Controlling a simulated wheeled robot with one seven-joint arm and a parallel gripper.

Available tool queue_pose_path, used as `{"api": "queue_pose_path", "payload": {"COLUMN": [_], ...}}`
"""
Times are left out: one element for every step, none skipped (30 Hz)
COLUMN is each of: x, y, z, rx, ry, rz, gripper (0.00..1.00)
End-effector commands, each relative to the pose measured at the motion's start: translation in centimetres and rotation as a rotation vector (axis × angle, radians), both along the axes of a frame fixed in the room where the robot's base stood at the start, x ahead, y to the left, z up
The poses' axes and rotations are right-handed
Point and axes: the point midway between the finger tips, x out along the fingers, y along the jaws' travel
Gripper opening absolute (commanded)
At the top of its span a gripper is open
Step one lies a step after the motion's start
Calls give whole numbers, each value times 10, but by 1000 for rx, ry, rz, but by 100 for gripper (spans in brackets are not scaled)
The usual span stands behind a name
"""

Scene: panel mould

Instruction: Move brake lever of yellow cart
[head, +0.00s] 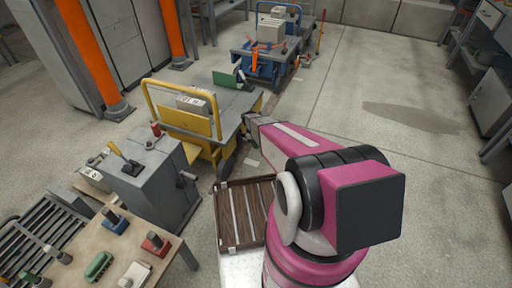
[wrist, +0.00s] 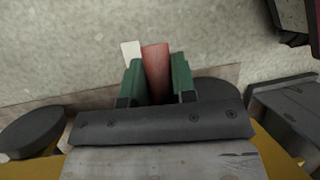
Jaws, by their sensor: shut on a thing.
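The yellow cart (head: 187,121) stands left of centre in the head view, with a yellow push handle, a grey deck and a box on it. My arm reaches to its right side, where my gripper is mostly hidden in that view. In the wrist view my gripper (wrist: 156,78) has green fingers shut on a red lever (wrist: 156,66), the brake lever, which shows upright between them. Yellow cart parts show at the lower edges of the wrist view. The lever's lower end is hidden behind the dark gripper body.
A blue cart (head: 265,62) stands beyond the yellow cart. A grey cabinet (head: 155,178) with a yellow-handled lever and a workbench (head: 165,228) are at the left. A brown slatted crate (head: 229,226) lies below my arm. The floor at the right is open.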

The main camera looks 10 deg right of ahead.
Motion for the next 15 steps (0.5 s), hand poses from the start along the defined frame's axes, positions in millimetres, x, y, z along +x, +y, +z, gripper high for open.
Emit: {"api": "queue_pose_path", "payload": {"x": [1,1,0,0,0,0,0,0,0,0,0,0,0,0,-1], "y": [0,0,0,0,0,0,-1,-1,-1,-1,-1,-1,-1,-1,-1], "z": [3,4,6,8,9,11,12,13,14,14,15,16,16,16,17], "rx": [-25,-39,-56,-68,-79,-92,-101,-109,-118,-123,-128,-134,-137,-140,-142], "ry": [16,24,37,44,53,61,67,72,79,83,86,89,92,93,95], "rz": [1,1,1,2,1,1,1,1,1,1,1,1,1,0,1], "gripper": [0,0,0,0,0,0,0,0,0,0,0,0,0,0,0]}}
